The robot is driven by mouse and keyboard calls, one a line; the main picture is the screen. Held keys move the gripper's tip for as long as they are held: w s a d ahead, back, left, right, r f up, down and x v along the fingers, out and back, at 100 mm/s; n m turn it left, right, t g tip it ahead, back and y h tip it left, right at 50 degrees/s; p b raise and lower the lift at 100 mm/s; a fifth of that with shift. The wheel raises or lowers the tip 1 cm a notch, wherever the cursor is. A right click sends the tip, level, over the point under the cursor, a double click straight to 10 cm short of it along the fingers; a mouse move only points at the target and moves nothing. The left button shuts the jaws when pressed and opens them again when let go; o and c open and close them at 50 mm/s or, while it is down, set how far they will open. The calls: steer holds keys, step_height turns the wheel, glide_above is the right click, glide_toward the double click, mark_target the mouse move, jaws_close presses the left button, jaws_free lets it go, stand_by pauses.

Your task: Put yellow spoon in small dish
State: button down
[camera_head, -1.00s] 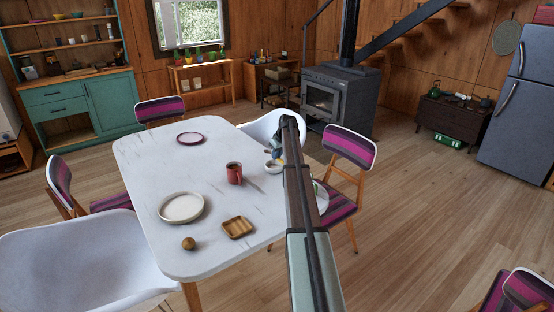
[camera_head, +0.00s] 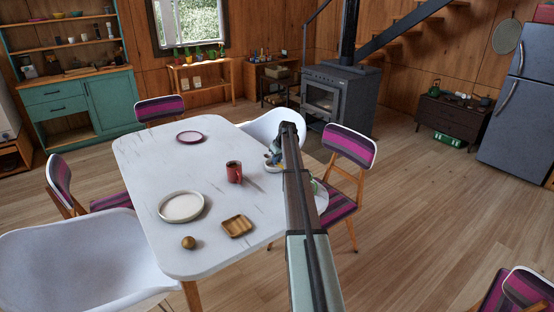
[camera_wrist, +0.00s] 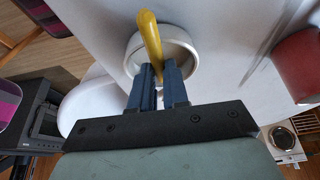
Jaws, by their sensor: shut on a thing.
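The yellow spoon (camera_wrist: 149,36) is held between the fingers of my gripper (camera_wrist: 159,73) in the wrist view. The small white dish (camera_wrist: 190,50) is directly behind the spoon and fingertips there. The spoon overlaps the dish's opening; I cannot tell whether it touches the dish. In the head view, my gripper (camera_head: 274,158) is low over the far right part of the white table, and it mostly covers the dish (camera_head: 270,168). The spoon cannot be made out clearly there.
A red mug (camera_head: 234,172) stands left of my gripper on the table (camera_head: 150,160). A cream plate (camera_head: 181,207), a square wooden dish (camera_head: 237,227), a small brown ball (camera_head: 188,243) and a purple-rimmed plate (camera_head: 190,137) stand farther off.

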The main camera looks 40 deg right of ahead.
steer(key=c, duration=1.1)
jaws_free()
steer(key=shift+r, duration=0.1)
steer(key=v, duration=1.3)
steer(key=shift+w, duration=0.15)
